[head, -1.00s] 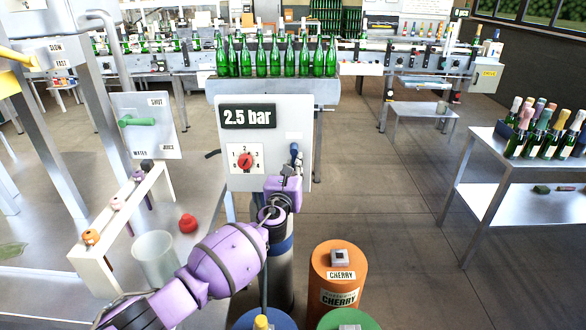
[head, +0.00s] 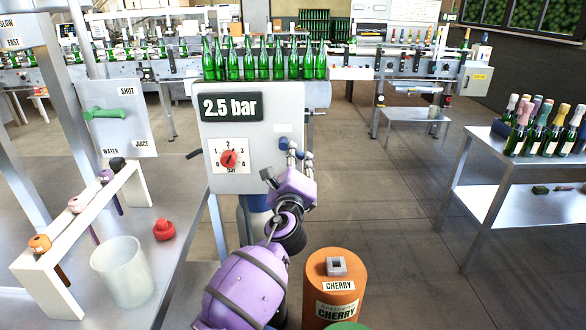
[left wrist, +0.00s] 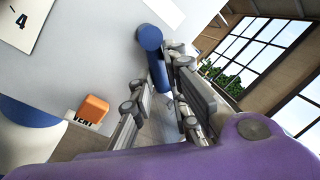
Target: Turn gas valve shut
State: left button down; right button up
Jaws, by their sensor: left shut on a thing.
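The grey panel (head: 262,106) has a 2.5 bar display (head: 231,107) and a red pressure knob (head: 229,159) on a numbered dial. In the left wrist view, the blue handle (left wrist: 150,40) has a round end and a bar that runs down between the fingers of my left gripper (left wrist: 172,85). The gripper is shut on it. My right gripper is out of view.
An orange button (left wrist: 93,107) marked VENT sits close by on the panel. An orange cherry canister (head: 336,290) stands right of my left arm. Green bottles (head: 265,60) line up behind the panel. A clear container (head: 122,272) and red stopper (head: 164,229) are on the left table.

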pick_arm(q)
jog(key=shift+d+f+n+y+b, duration=0.15)
jog(key=shift+n+b, duration=0.15)
jog(key=shift+n, duration=0.3)
jog(key=shift+r+n+y+b, duration=0.15)
jog(key=shift+n+b, duration=0.15)
jog(key=shift+n, duration=0.3)
jog(key=shift+d+r+n+y+b, duration=0.2)
jog(key=shift+n+y+b, duration=0.2)
jog(key=shift+n+b, duration=0.45)
jog(key=n, duration=0.1)
jog(key=r+n+b, duration=0.1)
jog(key=n, duration=0.1)
jog(key=shift+t+y, duration=0.3)
jog(key=shift+d+r+n+b, duration=0.1)
jog(key=shift+r+n+b, duration=0.25)
jog(key=shift+n, duration=0.5)
jog(key=c, duration=1.7)
grip_release()
jog(key=shift+r, duration=0.1)
